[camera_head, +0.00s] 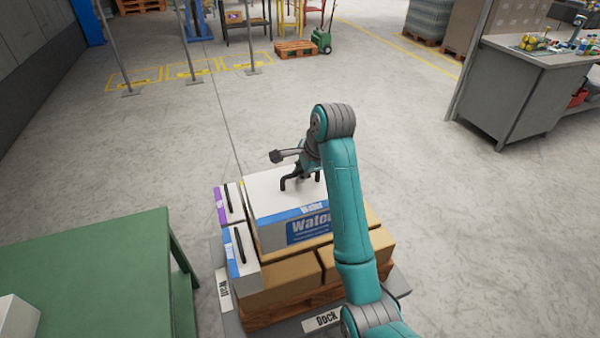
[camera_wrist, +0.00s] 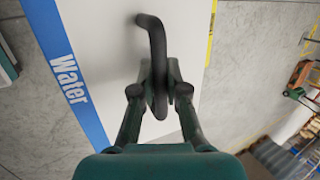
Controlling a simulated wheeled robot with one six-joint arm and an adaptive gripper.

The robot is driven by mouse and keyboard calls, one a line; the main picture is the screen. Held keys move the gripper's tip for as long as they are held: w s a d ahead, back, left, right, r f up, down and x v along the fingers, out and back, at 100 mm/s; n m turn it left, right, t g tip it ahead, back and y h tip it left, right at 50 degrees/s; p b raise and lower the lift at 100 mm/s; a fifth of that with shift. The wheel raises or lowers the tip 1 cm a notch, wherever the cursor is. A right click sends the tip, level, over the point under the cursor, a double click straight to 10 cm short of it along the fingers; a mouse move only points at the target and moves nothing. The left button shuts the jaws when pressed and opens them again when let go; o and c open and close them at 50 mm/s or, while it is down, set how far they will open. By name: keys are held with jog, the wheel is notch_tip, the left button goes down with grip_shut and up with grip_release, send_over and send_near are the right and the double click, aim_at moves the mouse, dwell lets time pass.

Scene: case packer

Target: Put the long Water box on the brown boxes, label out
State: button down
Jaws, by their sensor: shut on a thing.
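The long Water box (camera_head: 268,191) is white with a blue Water label, and it sits on or just above the brown boxes (camera_head: 285,276) on the pallet. Its label side faces the front, towards my camera. My arm hides its right part. My gripper (camera_head: 303,180) is over the box top. In the wrist view my gripper (camera_wrist: 160,92) is shut on the dark curved handle of the Water box (camera_wrist: 105,60). I cannot tell whether the box's underside touches the brown boxes.
Two small boxes with dark handles, one purple-marked (camera_head: 222,204) and one blue-marked (camera_head: 241,262), stand at the pallet's left edge. A green table (camera_head: 100,265) is at the left. A grey workbench (camera_head: 510,95) stands at the right. The floor behind the pallet is clear.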

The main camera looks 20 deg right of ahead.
aim_at(312, 206)
notch_tip(312, 206, down, 19)
jog(key=shift+r, duration=0.2)
dwell(2.6)
jog(key=shift+f, duration=0.35)
dwell(0.6)
jog(key=c, duration=1.1)
grip_release()
jog(key=v, duration=1.2)
